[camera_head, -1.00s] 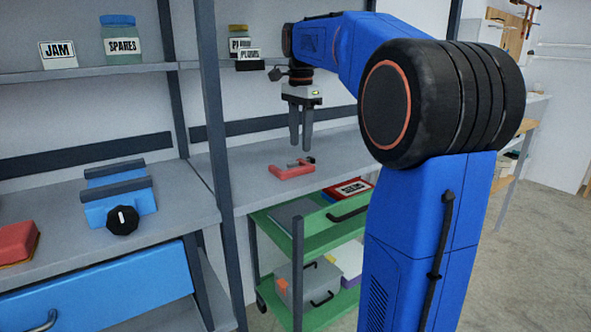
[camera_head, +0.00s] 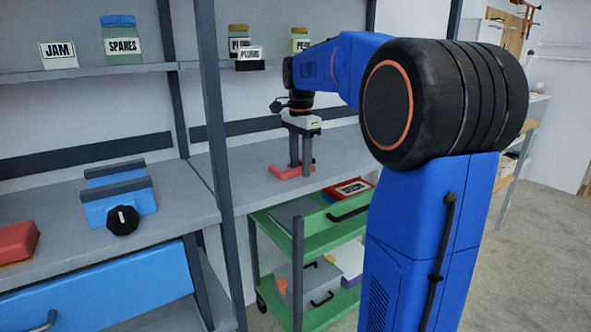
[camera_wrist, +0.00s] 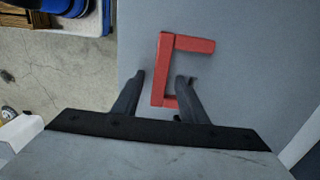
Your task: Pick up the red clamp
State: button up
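The red clamp (camera_head: 287,172) lies flat on the grey workbench, below the shelf on the right side of the rack. In the wrist view the clamp (camera_wrist: 164,68) is a C shape, its open side to the right. My gripper (camera_head: 301,165) points straight down, with its fingertips at the clamp. In the wrist view my gripper (camera_wrist: 161,80) is open, one finger on each side of the clamp's long bar, near its lower end. There is a gap at the left finger; the right finger is close to the bar. The fingers hide part of the clamp in the head view.
A green cart (camera_head: 298,235) stands below the bench front, with a red box (camera_head: 350,187) on top. A dark rack post (camera_head: 213,130) rises left of the clamp. A blue vise (camera_head: 118,200) sits on the left bench. Jars stand on the shelf above.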

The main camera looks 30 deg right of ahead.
grip_shut()
